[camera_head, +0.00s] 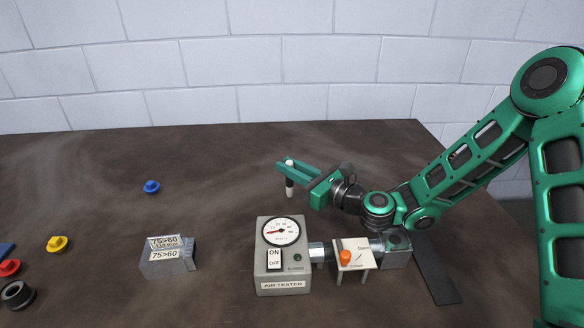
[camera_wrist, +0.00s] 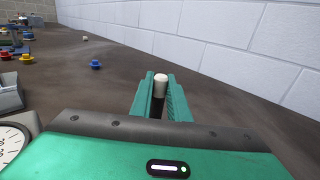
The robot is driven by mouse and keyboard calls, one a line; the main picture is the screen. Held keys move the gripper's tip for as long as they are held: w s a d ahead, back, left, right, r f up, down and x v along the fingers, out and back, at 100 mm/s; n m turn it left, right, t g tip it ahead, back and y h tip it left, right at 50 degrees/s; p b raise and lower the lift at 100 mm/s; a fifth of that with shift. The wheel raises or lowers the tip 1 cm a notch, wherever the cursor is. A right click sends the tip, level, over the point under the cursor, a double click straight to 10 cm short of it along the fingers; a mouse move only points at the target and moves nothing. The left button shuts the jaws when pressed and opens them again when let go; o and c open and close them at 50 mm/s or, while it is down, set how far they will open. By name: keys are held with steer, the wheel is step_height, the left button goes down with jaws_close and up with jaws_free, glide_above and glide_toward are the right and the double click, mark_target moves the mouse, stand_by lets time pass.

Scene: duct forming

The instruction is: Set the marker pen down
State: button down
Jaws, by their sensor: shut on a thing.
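The marker pen (camera_head: 290,184) is upright, with a white top and a dark body, in the head view. My gripper (camera_head: 288,163) is shut on it, with green fingers on either side near its top. In the head view the pen is behind the air tester. I cannot tell whether its lower end touches the table.
The grey air tester (camera_head: 268,276) with a gauge stands in front, joined to a small valve stand (camera_head: 354,258). A labelled metal block (camera_head: 168,262) stands to the left. The table's (camera_head: 230,160) back middle is clear.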

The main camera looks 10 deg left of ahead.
steer(key=shift+f, duration=0.1)
steer(key=c, duration=1.7)
jaws_free()
steer(key=v, duration=1.2)
